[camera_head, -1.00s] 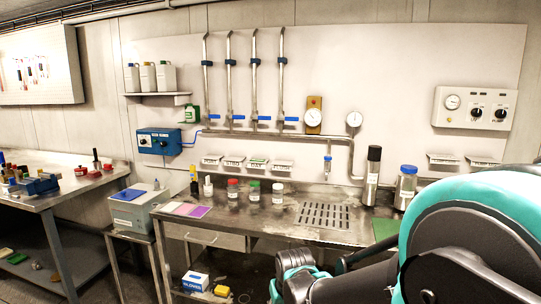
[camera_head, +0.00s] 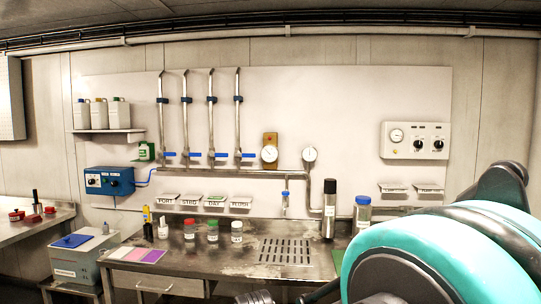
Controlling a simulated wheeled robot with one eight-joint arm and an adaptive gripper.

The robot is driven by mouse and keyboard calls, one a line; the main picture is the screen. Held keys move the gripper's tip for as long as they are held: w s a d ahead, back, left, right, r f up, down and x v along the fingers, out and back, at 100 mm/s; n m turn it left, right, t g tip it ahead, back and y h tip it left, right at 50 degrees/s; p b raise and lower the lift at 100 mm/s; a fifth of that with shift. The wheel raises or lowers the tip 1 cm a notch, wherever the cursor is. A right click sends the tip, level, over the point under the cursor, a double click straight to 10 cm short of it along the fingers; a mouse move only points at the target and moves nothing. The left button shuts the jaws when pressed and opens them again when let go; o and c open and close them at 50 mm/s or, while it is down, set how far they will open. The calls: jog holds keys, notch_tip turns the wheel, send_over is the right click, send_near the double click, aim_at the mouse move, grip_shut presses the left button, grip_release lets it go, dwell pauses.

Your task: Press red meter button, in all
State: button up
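A blue box (camera_head: 110,181) with dark knobs and small pale markings is fixed to the wall at the left, with a blue cable on its right side. I cannot make out a red button on it. Two round white dial gauges, one on a brown plate (camera_head: 270,151) and one on the pipe (camera_head: 309,155), hang at the middle. A white panel (camera_head: 415,141) with a dial and two black knobs is at the right. My teal and black arm fills the lower right. A grey ridged piece at the bottom edge may be my gripper (camera_head: 255,297); its fingers are not clear.
The steel bench (camera_head: 200,258) carries bottles with red, green and white lids, coloured pads and a drain grate (camera_head: 285,252). A steel cylinder (camera_head: 329,209) and a blue-lidded jar (camera_head: 362,213) stand at its right. A grey box (camera_head: 85,256) stands left.

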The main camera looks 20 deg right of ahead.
grip_shut()
dwell(1.1)
